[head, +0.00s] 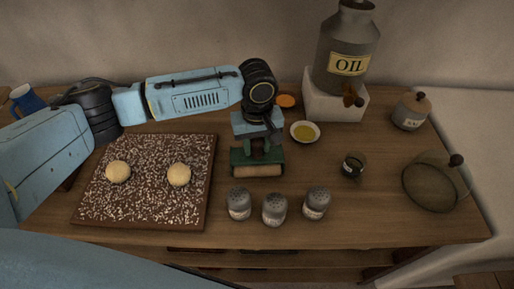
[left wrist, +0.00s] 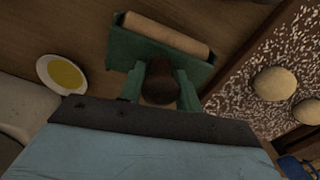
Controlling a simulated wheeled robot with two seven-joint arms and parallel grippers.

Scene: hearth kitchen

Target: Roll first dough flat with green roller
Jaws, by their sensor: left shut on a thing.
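Two pale round dough balls sit apart on a floured brown board: a left dough ball (head: 118,172) and a right dough ball (head: 179,175). Both are rounded, not flat. The floured board (head: 146,209) lies at the left of the counter. The green roller (head: 257,163), with a tan cylinder, is right of the board. My left gripper (head: 258,143) is shut on the roller's handle from above. In the left wrist view the fingers (left wrist: 161,88) close around the dark handle, and the roller's tan cylinder (left wrist: 166,34) shows beyond. I cannot tell whether the roller touches the counter. My right gripper is not in view.
Several grey shakers (head: 274,209) stand in front of the roller. A small oil bowl (head: 305,132) is right of it. An oil can (head: 345,50) stands on a white block behind. A dark small jar (head: 353,165) and glass lid (head: 430,187) are at the right.

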